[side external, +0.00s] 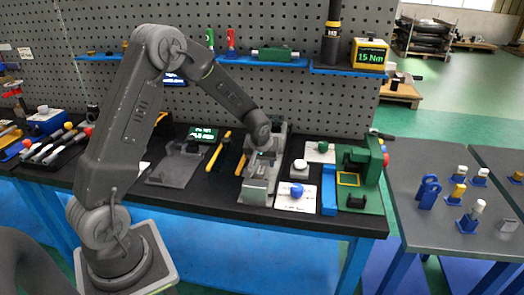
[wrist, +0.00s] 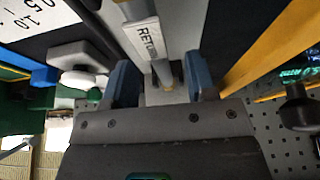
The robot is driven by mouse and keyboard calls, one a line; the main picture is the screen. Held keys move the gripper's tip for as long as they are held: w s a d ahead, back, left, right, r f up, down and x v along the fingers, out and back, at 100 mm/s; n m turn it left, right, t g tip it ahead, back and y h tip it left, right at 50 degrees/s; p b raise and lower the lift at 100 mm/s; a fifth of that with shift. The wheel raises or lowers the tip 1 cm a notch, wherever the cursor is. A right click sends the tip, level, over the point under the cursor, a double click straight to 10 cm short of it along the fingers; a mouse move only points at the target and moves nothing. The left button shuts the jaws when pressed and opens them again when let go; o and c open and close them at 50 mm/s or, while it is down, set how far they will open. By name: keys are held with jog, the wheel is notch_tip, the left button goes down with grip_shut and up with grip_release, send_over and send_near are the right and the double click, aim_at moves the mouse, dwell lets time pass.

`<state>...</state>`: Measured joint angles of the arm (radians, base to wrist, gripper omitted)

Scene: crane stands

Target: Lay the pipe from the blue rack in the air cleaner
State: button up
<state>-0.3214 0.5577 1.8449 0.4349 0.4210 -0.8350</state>
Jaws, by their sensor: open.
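In the side view my gripper (side external: 264,152) is low over a grey metal fixture (side external: 256,190) on the bench. Small blue stands (side external: 467,224) holding white and yellow cylinders are on the grey side table at the right. I cannot tell which item is the pipe, the blue rack or the air cleaner.
A green machine (side external: 372,178) and a blue block (side external: 329,189) stand right of the fixture. A white plate with a blue knob (side external: 296,191) is close by. Yellow bars (side external: 218,152) lie to the left. A pegboard with blue shelves (side external: 285,64) rises behind.

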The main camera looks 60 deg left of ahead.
jog(key=v, duration=1.3)
jog(key=shift+r, duration=0.2)
jog(key=shift+s+d, duration=0.1)
jog(key=shift+d, duration=0.05)
jog(key=s+d+r+m+t+h, duration=0.1)
jog(key=s+d+r+m, duration=0.3)
jog(key=s+d, duration=0.3)
jog(key=s+d+r+m+t+h, duration=0.1)
jog(key=s+d+r+m, duration=0.3)
jog(key=s, duration=1)
jog(key=d+m+h, duration=0.1)
jog(key=d, duration=0.2)
jog(key=shift+s+d, duration=0.2)
jog(key=shift+d, duration=0.15)
jog(key=shift+r, duration=0.15)
jog(key=shift+c, duration=0.4)
